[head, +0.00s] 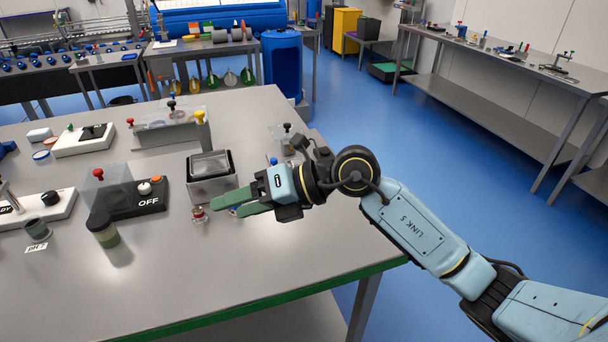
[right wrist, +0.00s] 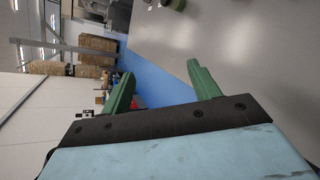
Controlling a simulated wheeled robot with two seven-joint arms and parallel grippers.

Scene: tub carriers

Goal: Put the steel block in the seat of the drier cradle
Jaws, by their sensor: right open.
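My right gripper (head: 228,205) reaches in from the right, low over the table, with its green fingers pointing left. In the right wrist view its two fingers (right wrist: 160,72) stand well apart with nothing between them. A square steel-grey holder with a dark rim (head: 212,184) stands just behind and left of the fingertips. I cannot tell whether it is the drier cradle or whether the grey piece in its top is the steel block. A small red-topped piece (head: 199,214) stands left of the fingertips, apart from them. My left gripper is out of view.
A clear-walled rack with coloured knobs (head: 165,133) stands behind. The table's front (head: 220,280) is clear. Blue floor lies beyond its right edge.

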